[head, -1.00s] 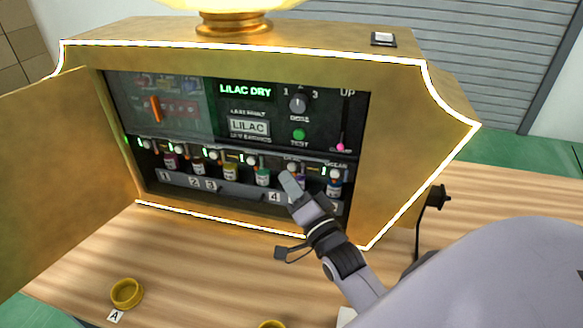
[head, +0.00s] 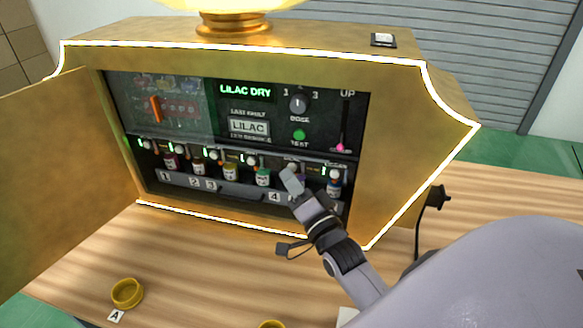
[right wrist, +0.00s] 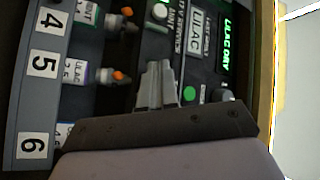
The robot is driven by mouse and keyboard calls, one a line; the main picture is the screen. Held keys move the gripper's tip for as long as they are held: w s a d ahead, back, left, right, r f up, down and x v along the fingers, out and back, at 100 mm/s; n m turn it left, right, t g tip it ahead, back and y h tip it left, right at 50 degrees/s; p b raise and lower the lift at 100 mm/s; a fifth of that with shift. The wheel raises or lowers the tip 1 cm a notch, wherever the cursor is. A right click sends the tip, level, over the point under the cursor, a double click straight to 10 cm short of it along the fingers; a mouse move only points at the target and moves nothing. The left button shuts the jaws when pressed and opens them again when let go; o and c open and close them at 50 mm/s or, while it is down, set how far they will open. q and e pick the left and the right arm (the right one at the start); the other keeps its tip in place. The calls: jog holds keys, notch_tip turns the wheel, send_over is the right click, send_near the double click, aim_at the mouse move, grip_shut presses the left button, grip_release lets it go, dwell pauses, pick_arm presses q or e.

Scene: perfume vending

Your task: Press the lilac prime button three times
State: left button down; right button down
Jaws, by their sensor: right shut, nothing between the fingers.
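The machine's display (head: 246,91) reads LILAC DRY in green. A row of round white buttons, such as this one (head: 252,160), runs above the numbered bottles. The lilac bottle (right wrist: 80,74), labelled LILAC with an orange nozzle, sits by number 5 in the right wrist view. My right gripper (head: 290,174) is shut and empty, its tips over the button spot above bottle 5; it also shows in the right wrist view (right wrist: 160,68). The lilac button is hidden behind the fingertips, so I cannot tell whether they touch it. My left gripper is not in view.
The gold cabinet (head: 399,170) stands on a wooden table, its door (head: 70,175) open at left. A dose knob (head: 298,103), green test button (head: 299,135) and slider (head: 340,146) are on the panel.

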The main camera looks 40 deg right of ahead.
jog(key=shift+w+d, duration=0.3)
jog(key=shift+d, duration=0.1)
dwell(0.5)
dwell(0.3)
jog(key=shift+s+a+p, duration=0.4)
jog(key=shift+s+a, duration=0.15)
jog(key=shift+a, duration=0.15)
jog(key=s+a+p, duration=0.1)
jog(key=s+a, duration=0.2)
jog(key=shift+s+a+p, duration=0.15)
jog(key=shift+a+p, duration=0.25)
jog(key=shift+r, duration=0.1)
dwell(0.5)
